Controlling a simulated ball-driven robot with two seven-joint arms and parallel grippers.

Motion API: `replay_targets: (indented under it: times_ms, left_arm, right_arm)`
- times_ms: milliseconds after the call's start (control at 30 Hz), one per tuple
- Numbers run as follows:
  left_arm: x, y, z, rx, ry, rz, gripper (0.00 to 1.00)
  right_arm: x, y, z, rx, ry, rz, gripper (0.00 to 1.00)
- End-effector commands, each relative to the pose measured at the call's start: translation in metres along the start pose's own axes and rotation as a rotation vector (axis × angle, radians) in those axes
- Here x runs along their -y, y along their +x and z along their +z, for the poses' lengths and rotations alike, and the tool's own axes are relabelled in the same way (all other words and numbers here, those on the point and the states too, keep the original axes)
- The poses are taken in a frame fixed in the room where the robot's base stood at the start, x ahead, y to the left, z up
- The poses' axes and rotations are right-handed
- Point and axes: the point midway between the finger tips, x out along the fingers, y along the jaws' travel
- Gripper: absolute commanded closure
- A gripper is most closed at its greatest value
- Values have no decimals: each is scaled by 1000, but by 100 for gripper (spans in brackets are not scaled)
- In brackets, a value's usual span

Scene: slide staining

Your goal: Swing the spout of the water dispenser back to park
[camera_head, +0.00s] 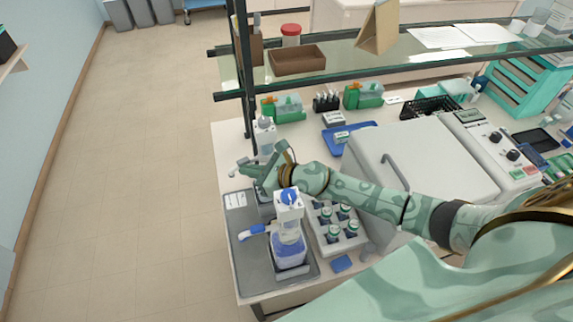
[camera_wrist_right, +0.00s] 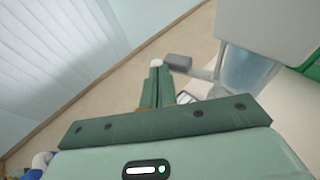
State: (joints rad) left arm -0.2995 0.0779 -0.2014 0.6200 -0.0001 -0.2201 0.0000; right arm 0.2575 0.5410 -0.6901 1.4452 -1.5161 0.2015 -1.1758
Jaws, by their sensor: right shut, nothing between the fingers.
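The water dispenser, taken to be the clear bottle with a grey pump head (camera_head: 265,124), stands at the back end of the grey tray area, partly hidden by my right gripper (camera_head: 248,168). Its grey spout (camera_head: 234,172) points left, out toward the bench edge. In the right wrist view the grey spout end (camera_wrist_right: 178,62) lies just right of my shut, empty fingertips (camera_wrist_right: 157,66), and its arm runs right to the dispenser body (camera_wrist_right: 245,68). I cannot tell whether fingers and spout touch. My left gripper is not in view.
A second dispenser (camera_head: 289,248) with blue liquid and a blue spout (camera_head: 254,230) stands nearer on the grey tray (camera_head: 245,265). A rack of several small bottles (camera_head: 335,222) is to its right. A shelf (camera_head: 350,60) crosses above the bench.

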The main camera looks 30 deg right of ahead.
Motion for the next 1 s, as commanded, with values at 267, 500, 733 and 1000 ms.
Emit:
replay_targets:
  times_ms: [267, 500, 733, 1000]
  left_arm:
    - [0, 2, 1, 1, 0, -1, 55]
    - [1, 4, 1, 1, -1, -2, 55]
    - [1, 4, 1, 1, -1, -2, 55]
    - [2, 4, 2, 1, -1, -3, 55]
  right_arm:
    - [3, 16, 5, 2, 0, 0, 100]
    - [5, 23, 7, 1, 1, 0, 100]
    - [7, 25, 8, 1, 1, 0, 100]
    - [7, 26, 8, 1, 1, 0, 100]
